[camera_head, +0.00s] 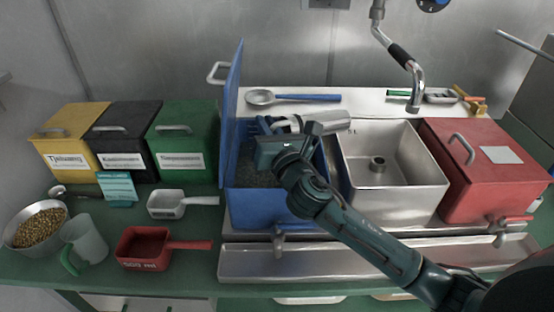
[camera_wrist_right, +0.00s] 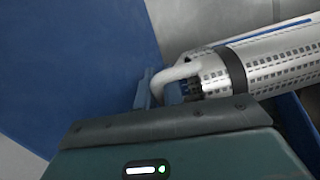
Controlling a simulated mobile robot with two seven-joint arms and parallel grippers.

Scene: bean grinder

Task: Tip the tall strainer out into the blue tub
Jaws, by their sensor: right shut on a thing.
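The tall strainer (camera_head: 326,122) is a perforated metal cylinder lying nearly on its side above the right part of the blue tub (camera_head: 262,208). My right gripper (camera_head: 268,126) is over the tub, shut on the strainer's pale loop handle. In the right wrist view, the strainer (camera_wrist_right: 270,62) with its dark band extends to the right from the gripper (camera_wrist_right: 152,90). I cannot see inside the strainer. The tub's lid stands open on its left side, and dark grainy matter shows inside the tub. My left gripper is not in view.
An open steel basin (camera_head: 398,190) adjoins the tub on the right, then a red lidded box (camera_head: 485,180). A green box (camera_head: 183,145) stands left of the tub's lid. A ladle (camera_head: 290,97) lies behind. A faucet (camera_head: 408,65) hangs above the basin.

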